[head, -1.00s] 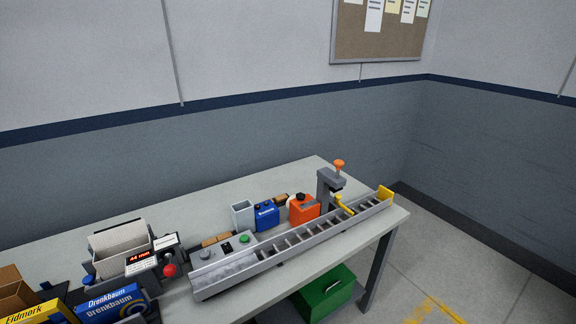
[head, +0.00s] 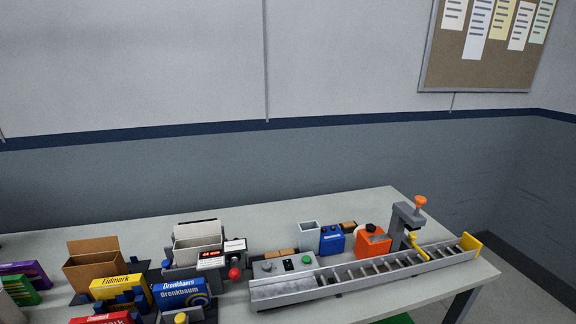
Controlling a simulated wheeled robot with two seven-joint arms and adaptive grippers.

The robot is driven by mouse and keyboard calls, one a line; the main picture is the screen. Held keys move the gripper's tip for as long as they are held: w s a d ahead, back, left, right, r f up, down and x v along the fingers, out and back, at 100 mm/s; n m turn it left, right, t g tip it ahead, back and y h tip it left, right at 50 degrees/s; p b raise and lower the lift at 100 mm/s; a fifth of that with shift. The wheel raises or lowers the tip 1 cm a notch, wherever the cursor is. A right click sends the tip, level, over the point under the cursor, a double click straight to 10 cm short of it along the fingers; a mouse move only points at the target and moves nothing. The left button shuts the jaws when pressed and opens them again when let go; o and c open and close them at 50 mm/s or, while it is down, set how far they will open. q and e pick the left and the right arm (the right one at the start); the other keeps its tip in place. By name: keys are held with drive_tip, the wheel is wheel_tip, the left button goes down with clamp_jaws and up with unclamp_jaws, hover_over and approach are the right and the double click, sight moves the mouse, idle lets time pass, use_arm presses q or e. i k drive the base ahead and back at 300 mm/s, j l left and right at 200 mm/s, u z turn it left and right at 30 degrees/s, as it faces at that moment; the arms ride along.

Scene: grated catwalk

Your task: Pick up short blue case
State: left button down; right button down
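Two blue things are on the workbench (head: 362,205) in the head view. One is a low blue box (head: 182,293) lettered "Drenkbaum", at the front left of centre, in a dark holder. The other is a small blue canister (head: 331,240) with dark caps, standing further back, right of centre. I cannot tell for sure which is the short blue case; the low box looks like a case. Neither of my grippers is in view.
A yellow "Eidmark" box (head: 118,287), a red box (head: 100,318) and an open brown carton (head: 93,272) are left of the blue box. A roller conveyor (head: 360,275) runs to the right. An orange canister (head: 372,241) stands behind it.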

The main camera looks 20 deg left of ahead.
sight(193, 293)
drive_tip(key=u, duration=1.6)
